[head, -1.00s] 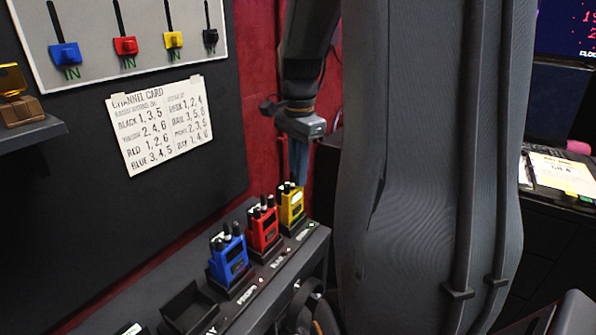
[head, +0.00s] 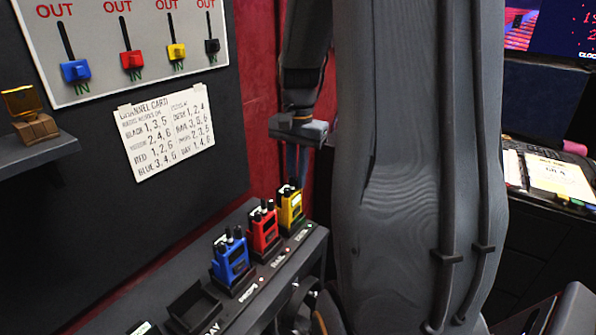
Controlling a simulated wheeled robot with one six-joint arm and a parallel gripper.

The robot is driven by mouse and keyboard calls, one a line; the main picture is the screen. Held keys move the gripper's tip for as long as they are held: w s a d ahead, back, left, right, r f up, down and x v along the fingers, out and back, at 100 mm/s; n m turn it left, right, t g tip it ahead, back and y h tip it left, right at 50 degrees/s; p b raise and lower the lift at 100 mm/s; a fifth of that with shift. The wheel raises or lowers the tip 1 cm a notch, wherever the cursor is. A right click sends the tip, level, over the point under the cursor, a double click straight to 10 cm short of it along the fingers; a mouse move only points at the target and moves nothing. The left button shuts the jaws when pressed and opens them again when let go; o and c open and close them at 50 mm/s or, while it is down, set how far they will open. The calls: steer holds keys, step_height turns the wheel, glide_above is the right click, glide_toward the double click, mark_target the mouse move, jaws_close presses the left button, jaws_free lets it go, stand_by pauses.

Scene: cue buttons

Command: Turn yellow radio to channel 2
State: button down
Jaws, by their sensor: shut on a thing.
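The yellow radio (head: 290,209) stands upright at the far end of a row of radios on the dark rack. My gripper (head: 294,178) points straight down over it, with its fingers at the radio's top. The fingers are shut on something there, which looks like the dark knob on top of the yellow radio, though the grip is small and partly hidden. The radio's channel marking is too small to read. A channel card (head: 166,127) on the wall lists yellow with 2, 4, 6.
Red (head: 264,231) and blue (head: 231,261) radios stand nearer on the rack (head: 252,300), followed by an empty dark holder (head: 193,305). A board with coloured sliders (head: 130,30) hangs above. A shelf (head: 38,152) juts out at left. My arm covers the middle right.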

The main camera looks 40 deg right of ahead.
steer(key=shift+n, duration=0.5)
steer(key=c, duration=1.8)
jaws_free()
steer(key=shift+o, duration=0.2)
steer(key=shift+s+r+b, duration=0.1)
steer(key=shift+r+b, duration=0.5)
steer(key=shift+r, duration=3.35)
